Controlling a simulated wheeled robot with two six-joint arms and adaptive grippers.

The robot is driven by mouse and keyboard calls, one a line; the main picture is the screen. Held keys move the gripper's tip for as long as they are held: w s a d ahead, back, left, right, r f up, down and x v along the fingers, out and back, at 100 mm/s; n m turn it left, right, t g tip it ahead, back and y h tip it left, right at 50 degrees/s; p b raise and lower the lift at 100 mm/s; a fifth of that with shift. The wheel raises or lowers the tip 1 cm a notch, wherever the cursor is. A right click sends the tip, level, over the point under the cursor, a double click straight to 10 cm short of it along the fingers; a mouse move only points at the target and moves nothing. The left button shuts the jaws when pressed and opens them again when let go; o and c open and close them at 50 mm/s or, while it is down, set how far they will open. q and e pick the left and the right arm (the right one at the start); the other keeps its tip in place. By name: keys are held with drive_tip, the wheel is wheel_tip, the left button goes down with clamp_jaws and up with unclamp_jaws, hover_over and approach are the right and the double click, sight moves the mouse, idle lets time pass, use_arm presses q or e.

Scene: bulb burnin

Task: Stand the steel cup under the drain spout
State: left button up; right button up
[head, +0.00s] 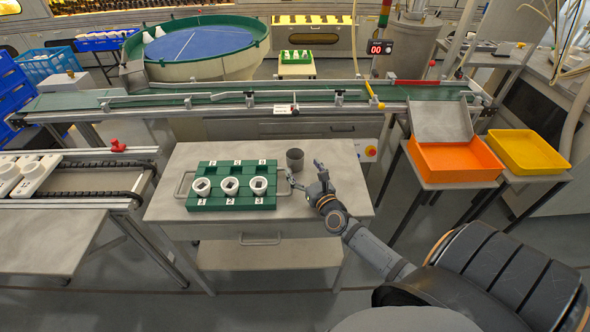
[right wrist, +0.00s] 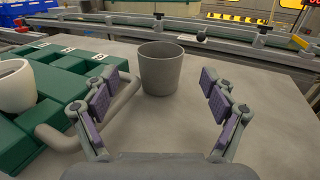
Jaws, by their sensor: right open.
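The steel cup (head: 295,160) is a plain grey cylinder standing upright on the small grey table (head: 335,190), right of the green tray. My right gripper (head: 305,172) is just in front of the cup, low over the table. In the right wrist view the cup (right wrist: 160,68) stands upright straight ahead, centred beyond the spread fingers of my right gripper (right wrist: 160,88). The fingers are apart and do not touch it. I cannot pick out the drain spout for sure; a steel tank (head: 405,42) stands at the back right. My left gripper is out of view.
The green tray (head: 232,203) holds several white cups (head: 229,186); its handle (right wrist: 88,122) lies close to my right gripper's left finger. A conveyor (head: 240,98) runs behind the table. Orange (head: 455,163) and yellow (head: 528,150) bins stand at the right. The table's right part is clear.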

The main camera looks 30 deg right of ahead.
sight(292, 151)
drive_tip(key=shift+w+d+r, duration=0.1)
drive_tip(key=shift+w+d, duration=0.05)
drive_tip(key=shift+w, duration=0.6)
drive_tip(key=w, duration=0.5)
drive_tip(key=shift+d+b, duration=0.3)
drive_tip(key=shift+d, duration=0.05)
drive_tip(key=shift+c, duration=1.2)
drive_tip(key=c, duration=1.1)
drive_tip(key=shift+r+p, duration=0.3)
drive_tip(key=shift+r, duration=0.1)
wheel_tip(292, 151, up, 3)
drive_tip(key=shift+f+p, duration=0.1)
drive_tip(key=shift+p, duration=1.1)
drive_tip(key=s+a+r+p, duration=0.1)
drive_tip(key=s+r+p, duration=0.1)
drive_tip(key=s+r, duration=0.1)
drive_tip(key=s+a+r+p, duration=0.1)
drive_tip(key=s+r+p, duration=0.1)
drive_tip(key=s, duration=0.4)
drive_tip(key=s+a+r+p, duration=0.1)
drive_tip(key=s+r+p, duration=0.1)
drive_tip(key=s+r, duration=0.2)
drive_tip(key=shift+s+a+r+p, duration=0.1)
drive_tip(key=shift+s+r+p, duration=0.1)
drive_tip(key=shift+s+p, duration=0.15)
